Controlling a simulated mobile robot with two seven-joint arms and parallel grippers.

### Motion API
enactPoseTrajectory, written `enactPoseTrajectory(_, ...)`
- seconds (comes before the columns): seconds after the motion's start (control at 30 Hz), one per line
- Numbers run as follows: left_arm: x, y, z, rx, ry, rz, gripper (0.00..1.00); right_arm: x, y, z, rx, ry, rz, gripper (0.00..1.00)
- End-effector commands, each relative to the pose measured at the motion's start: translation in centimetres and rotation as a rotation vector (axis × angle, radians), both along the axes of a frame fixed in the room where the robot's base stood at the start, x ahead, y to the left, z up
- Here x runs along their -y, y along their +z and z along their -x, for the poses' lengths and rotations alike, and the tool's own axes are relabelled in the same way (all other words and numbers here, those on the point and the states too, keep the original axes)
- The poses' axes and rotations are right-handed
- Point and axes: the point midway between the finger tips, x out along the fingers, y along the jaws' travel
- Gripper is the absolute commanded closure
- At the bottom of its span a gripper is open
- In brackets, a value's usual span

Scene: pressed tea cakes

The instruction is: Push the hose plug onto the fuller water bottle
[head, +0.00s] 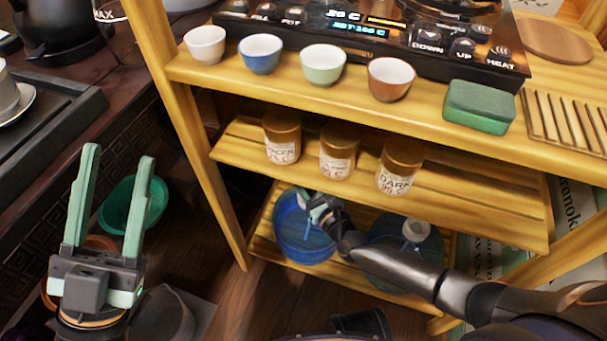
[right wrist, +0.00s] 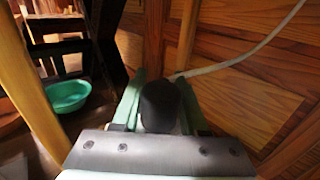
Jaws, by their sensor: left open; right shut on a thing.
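My right gripper (head: 318,208) reaches over the left water bottle (head: 293,240) on the bottom shelf. In the right wrist view the right gripper (right wrist: 160,80) is shut on the black hose plug (right wrist: 161,108). The left bottle looks strongly blue. The right water bottle (head: 432,252) stands beside it with a pale cap or neck, partly hidden by my right arm. I cannot compare their water levels clearly. Whether the plug touches the left bottle is hidden. My left gripper (head: 118,162) is open and empty, away at the left.
A pale hose (right wrist: 245,56) runs past wood panels. Three jars (head: 338,155) stand on the middle shelf, above the bottles. Several cups (head: 323,65) and a green block (head: 479,106) sit on the top shelf (head: 440,92). A green basin (head: 118,208) is behind my left gripper.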

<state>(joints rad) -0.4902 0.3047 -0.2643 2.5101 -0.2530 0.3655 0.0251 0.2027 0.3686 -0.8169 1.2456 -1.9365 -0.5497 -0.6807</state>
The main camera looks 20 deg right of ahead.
Motion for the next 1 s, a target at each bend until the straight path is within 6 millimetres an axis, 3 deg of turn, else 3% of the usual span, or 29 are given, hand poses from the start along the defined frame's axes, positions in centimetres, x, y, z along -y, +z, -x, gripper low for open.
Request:
enactPoseTrajectory(0.53, 0.00, 0.01, 0.00, 0.000, 0.000, 0.000, 0.50, -0.02, -0.79, -0.05, 0.001, 0.000, 0.001, 1.00)
enactPoseTrajectory(0.57, 0.00, 0.01, 0.00, 0.000, 0.000, 0.000, 0.50, -0.01, -0.77, -0.04, 0.001, 0.000, 0.001, 0.54)
enactPoseTrajectory(0.83, 0.00, 0.01, 0.00, 0.000, 0.000, 0.000, 0.50, -0.01, -0.78, -0.02, 0.001, 0.000, 0.001, 0.23)
enactPoseTrajectory(1.0, 0.00, 0.02, 0.00, 0.000, 0.001, 0.001, 0.50, -0.01, -0.79, -0.01, 0.000, 0.000, 0.001, 0.22)
